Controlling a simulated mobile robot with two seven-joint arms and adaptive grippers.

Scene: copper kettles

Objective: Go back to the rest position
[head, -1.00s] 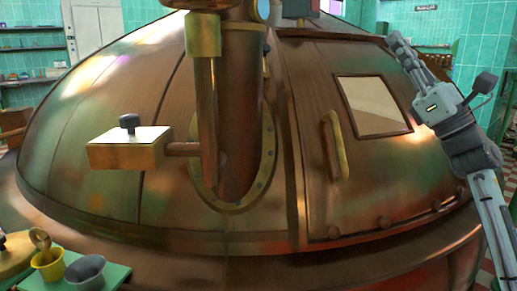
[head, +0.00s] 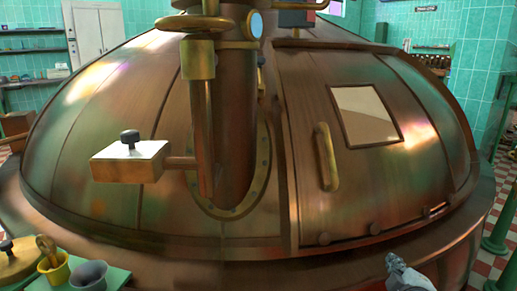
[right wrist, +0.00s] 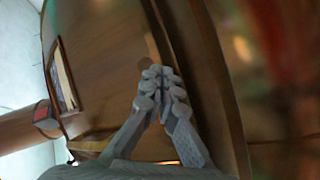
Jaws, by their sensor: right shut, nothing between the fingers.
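My right gripper (head: 393,262) shows only in part at the bottom edge of the head view, low in front of the kettle. In the right wrist view its fingers (right wrist: 160,80) are together with nothing between them. The large copper kettle (head: 110,150) fills the head view. Its hatch (head: 300,110) lies flat against the dome, with a pale window (head: 366,115) and a brass handle (head: 327,157). The right gripper is away from the handle, below and to the right of it. My left gripper is not in view.
A copper pipe with a side box (head: 128,165) stands out from the kettle. A green table (head: 118,278) with a yellow cup (head: 54,271) and a grey cup (head: 87,275) is at lower left. A green post (head: 497,235) stands at right on the tiled floor.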

